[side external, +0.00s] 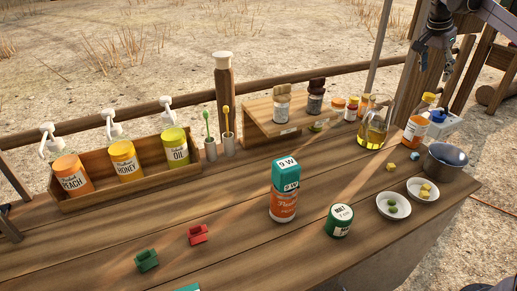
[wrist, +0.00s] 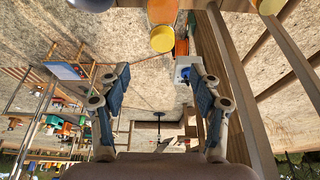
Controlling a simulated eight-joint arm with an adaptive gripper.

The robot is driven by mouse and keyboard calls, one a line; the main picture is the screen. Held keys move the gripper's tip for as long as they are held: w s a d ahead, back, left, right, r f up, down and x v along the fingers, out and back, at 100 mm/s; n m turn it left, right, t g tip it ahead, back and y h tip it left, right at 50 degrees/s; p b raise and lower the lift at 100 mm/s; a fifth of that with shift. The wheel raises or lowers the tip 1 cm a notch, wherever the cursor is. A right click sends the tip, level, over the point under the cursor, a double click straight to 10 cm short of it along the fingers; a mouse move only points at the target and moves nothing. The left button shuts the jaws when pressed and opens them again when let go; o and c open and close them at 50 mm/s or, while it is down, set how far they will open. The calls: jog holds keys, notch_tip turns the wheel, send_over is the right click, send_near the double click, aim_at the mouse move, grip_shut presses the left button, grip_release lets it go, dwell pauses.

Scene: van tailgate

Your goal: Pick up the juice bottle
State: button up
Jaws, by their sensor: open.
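The juice bottle (side external: 415,122), orange with a white label and a yellow cap, stands upright near the back right of the wooden table. In the wrist view an orange bottle with a yellow cap (wrist: 162,14) shows at the top edge, partly cut off, and appears to be the same one. My gripper (side external: 440,52) hangs above and behind the bottle at the top right of the side view, apart from it. In the wrist view its two blue-padded fingers (wrist: 160,85) are spread wide with nothing between them.
A glass oil jug (side external: 372,133) stands close left of the bottle. A white box with a blue top (side external: 440,125) is close right. A metal pot (side external: 445,161) and small bowls (side external: 393,205) are in front. A wooden post (side external: 408,75) and rail stand behind.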

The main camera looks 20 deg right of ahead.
aim_at(430, 95)
jog(key=x, duration=0.5)
jog(key=shift+d+f, duration=0.1)
jog(key=shift+f, duration=0.15)
jog(key=shift+a+x, duration=0.1)
jog(key=shift+x, duration=1.2)
jog(key=shift+a+x, duration=0.15)
jog(key=shift+x, duration=1.1)
jog(key=shift+w, duration=0.2)
grip_shut()
